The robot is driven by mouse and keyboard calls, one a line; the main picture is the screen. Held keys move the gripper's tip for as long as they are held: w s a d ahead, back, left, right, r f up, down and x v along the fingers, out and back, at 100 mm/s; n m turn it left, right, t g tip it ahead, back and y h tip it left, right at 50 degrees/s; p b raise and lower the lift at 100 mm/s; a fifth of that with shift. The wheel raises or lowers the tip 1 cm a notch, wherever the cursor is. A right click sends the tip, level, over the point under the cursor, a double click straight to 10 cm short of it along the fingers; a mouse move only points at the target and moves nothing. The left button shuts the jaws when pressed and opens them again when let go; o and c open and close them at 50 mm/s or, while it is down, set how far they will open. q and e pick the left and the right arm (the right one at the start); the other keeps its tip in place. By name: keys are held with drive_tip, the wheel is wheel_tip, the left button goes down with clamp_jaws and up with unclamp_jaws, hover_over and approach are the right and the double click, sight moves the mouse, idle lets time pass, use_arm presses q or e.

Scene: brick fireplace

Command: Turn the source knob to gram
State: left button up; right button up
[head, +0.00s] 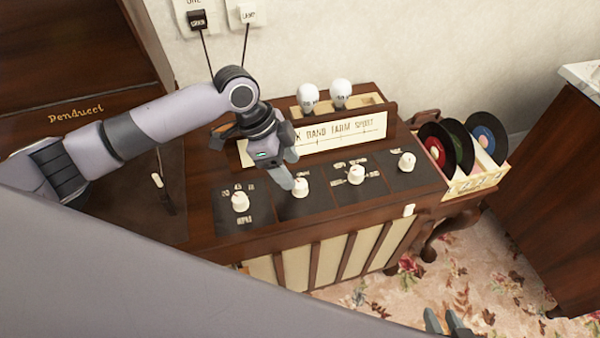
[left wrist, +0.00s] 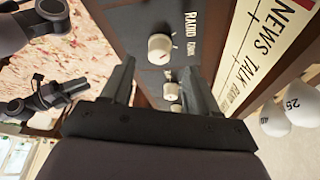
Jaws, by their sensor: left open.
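The source knob (head: 300,187) is the round cream knob second from left on the radiogram's sloping dark panel. In the left wrist view this knob (left wrist: 160,47) has the word "RADIO" printed beside it; a smaller word there is too blurred to read surely. My left gripper (head: 292,180) is over this knob in the head view, partly covering its surroundings. In the left wrist view its two fingers (left wrist: 160,66) are spread, with the knob between and just past their tips; I cannot tell whether either touches. My right gripper (head: 444,321) shows only two separated fingertips at the bottom edge.
More cream knobs (head: 239,201) (head: 355,174) (head: 406,161) flank it. Behind stand a dial strip (head: 345,138) and two white bulbs (head: 308,96) (head: 341,92). A record rack (head: 478,183) is at the right end. Patterned carpet (head: 380,295) lies in front.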

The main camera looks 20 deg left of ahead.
sight(297, 181)
use_arm(q)
drive_tip(key=x, duration=0.5)
drive_tip(key=shift+d+f, duration=0.15)
drive_tip(key=shift+f, duration=0.05)
drive_tip(key=c, duration=1)
